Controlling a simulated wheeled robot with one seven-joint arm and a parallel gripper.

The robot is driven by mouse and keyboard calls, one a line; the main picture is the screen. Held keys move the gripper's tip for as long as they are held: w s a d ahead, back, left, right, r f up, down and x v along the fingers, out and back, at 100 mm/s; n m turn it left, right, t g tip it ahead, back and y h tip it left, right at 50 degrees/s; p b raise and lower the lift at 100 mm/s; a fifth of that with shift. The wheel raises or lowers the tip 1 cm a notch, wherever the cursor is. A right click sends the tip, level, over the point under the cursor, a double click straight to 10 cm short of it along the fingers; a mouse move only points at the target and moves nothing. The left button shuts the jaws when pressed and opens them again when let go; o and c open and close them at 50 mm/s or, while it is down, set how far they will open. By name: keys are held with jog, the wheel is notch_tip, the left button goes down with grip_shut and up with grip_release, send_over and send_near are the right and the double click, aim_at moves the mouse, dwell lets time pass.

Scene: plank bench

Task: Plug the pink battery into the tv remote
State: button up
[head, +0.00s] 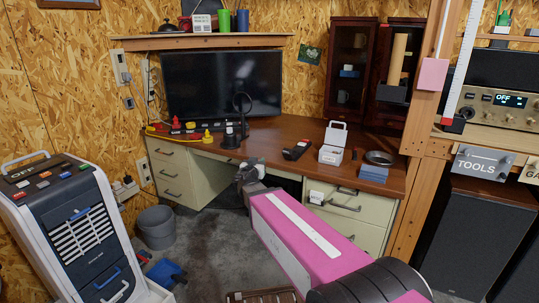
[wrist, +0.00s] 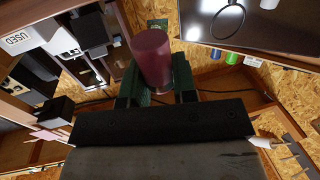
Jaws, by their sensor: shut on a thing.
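My gripper (head: 245,172) is in front of the desk's front edge, near its middle. In the wrist view its dark green fingers (wrist: 155,82) are shut on the pink battery (wrist: 151,58), a dull pink cylinder that sticks out past the fingertips. In the head view I cannot make out the battery. A small dark block with some red, which looks like the tv remote (head: 297,150), lies on the desk to the right of my gripper, apart from it. Its battery slot is too small to make out.
A black stand (head: 241,118) and a strip with red and yellow items (head: 190,130) are to the left. The desk (head: 270,158) between is mostly bare.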

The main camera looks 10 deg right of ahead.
jog(key=x, duration=1.8)
jog(key=shift+w+f, duration=0.1)
jog(key=shift+f, duration=0.05)
jog(key=shift+f, duration=0.1)
jog(key=o, duration=0.9)
jog(key=shift+f, duration=0.1)
